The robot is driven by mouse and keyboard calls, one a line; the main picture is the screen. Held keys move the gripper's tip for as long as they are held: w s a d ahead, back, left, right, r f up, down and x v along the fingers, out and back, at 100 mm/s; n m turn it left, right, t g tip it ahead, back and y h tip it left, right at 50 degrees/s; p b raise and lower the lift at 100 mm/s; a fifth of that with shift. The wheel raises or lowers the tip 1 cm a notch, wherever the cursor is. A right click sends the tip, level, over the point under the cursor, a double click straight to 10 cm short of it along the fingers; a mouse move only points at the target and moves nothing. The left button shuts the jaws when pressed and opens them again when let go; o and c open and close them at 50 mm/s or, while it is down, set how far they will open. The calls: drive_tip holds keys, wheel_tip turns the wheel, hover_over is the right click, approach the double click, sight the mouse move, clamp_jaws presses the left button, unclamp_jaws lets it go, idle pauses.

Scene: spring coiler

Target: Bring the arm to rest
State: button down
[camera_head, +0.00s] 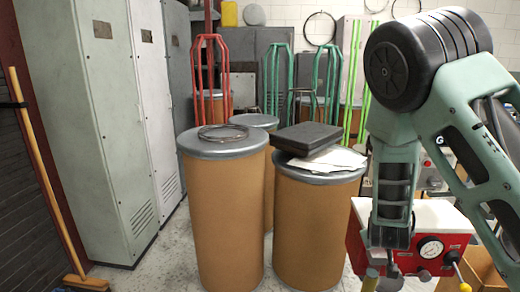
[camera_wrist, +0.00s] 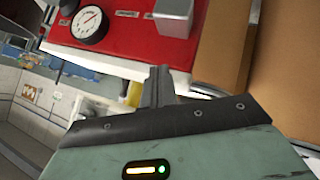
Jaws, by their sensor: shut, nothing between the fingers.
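My arm comes in from the right in the head view, with its lower link hanging down in front of a red machine box (camera_head: 428,246). My gripper (camera_wrist: 157,82) is seen in the wrist view, with its fingers shut together and nothing held. The fingers point toward the red box, which fills the top of the wrist view (camera_wrist: 125,38). Whether they touch anything is hard to tell. In the head view the gripper cannot be made out clearly near the bottom edge.
Brown drums (camera_head: 226,215) with grey lids stand left of my arm; one nearer drum (camera_head: 312,225) carries a black case (camera_head: 306,137). Grey lockers (camera_head: 100,130) and a broom (camera_head: 45,180) stand at left.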

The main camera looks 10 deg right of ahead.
drive_tip(key=s+a+r+n+g+y, duration=0.2)
drive_tip(key=s+a+y, duration=0.25)
drive_tip(key=a, duration=0.65)
drive_tip(key=s+a+r+n+g+y, duration=0.1)
drive_tip(key=s+a+r+y, duration=0.35)
drive_tip(key=a, duration=0.75)
drive_tip(key=s+a+r+n+g+h, duration=0.1)
drive_tip(key=s+a+r+n+g, duration=0.1)
drive_tip(key=s, duration=0.8)
drive_tip(key=s+a+r+n+g+h, duration=0.1)
drive_tip(key=s+a+r+n+g, duration=0.1)
drive_tip(key=s, duration=0.8)
wheel_tip(320, 180, up, 2)
drive_tip(key=shift+s+a+r+n+g, duration=0.1)
drive_tip(key=shift+s+a+n+g, duration=0.15)
drive_tip(key=shift+n, duration=0.55)
